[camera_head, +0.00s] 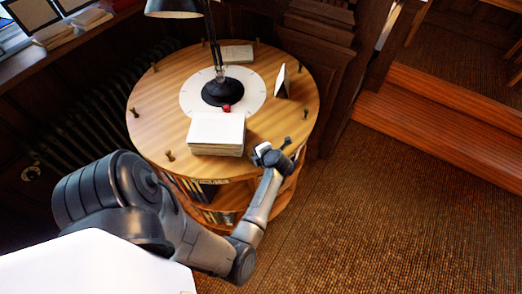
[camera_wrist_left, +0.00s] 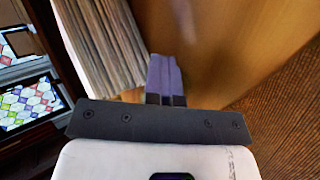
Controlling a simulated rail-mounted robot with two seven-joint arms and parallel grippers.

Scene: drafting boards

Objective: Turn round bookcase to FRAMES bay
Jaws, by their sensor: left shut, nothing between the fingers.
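The round bookcase (camera_head: 282,122) has a striped wooden top with small pegs (camera_head: 170,156) around its rim and book-filled shelves below. My left gripper (camera_head: 270,156) is at the near right rim of the top in the head view. In the left wrist view its fingers (camera_wrist_left: 164,76) are shut together and empty, in front of a plain wooden panel (camera_wrist_left: 205,45) and beside a row of pale book or paper edges (camera_wrist_left: 98,40). Whether the fingers touch the panel is unclear. No FRAMES label is readable. My right gripper is not in view.
On the top stand a black lamp (camera_head: 222,91), a paper stack (camera_head: 216,133), a small red ball (camera_head: 226,108) and an upright card (camera_head: 281,82). A radiator (camera_head: 85,105) is at the left. Wooden steps (camera_head: 430,115) rise at the right. Floor is clear at lower right.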

